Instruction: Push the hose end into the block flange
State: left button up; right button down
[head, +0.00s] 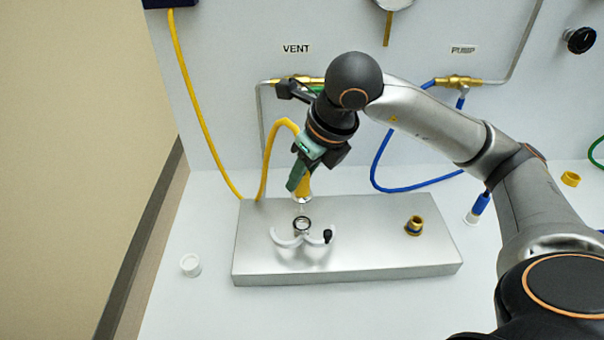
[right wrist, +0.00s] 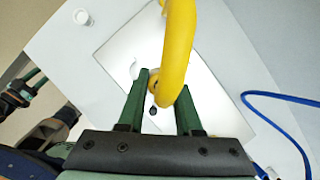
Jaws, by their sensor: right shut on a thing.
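My right gripper (head: 298,180) is shut on the yellow hose (head: 304,186) just above its end. The hose end (head: 302,198) points down and shows a pale metal rim. The block flange (head: 302,223), a dark-rimmed ring, is on the metal block (head: 370,250). The hose end appears above and slightly behind it, apart from it. A pale open clamp (head: 287,240) with a dark knob (head: 328,236) spreads around the flange. In the right wrist view, the hose (right wrist: 180,45) arches between the green fingers and hides most of the flange. Green-and-dark parts, apparently my left gripper (right wrist: 22,88), show at the left edge.
A yellow-rimmed fitting (head: 414,225) stands on the block's right. A white cap (head: 190,264) lies left of the block. A blue hose (head: 378,165) hangs from the PUMP valve (head: 460,82). A yellow ring (head: 571,178) lies at the far right. The panel stands behind.

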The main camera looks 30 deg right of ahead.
aim_at(305, 194)
notch_tip(305, 194, down, 4)
jog(key=b, duration=0.3)
jog(key=shift+r, duration=0.2)
jog(key=shift+f+b, duration=0.7)
jog(key=shift+f, duration=0.25)
jog(key=shift+f+b, duration=0.1)
jog(key=shift+b, duration=0.2)
jog(key=shift+b, duration=0.4)
dwell(0.5)
jog(key=shift+f, duration=0.1)
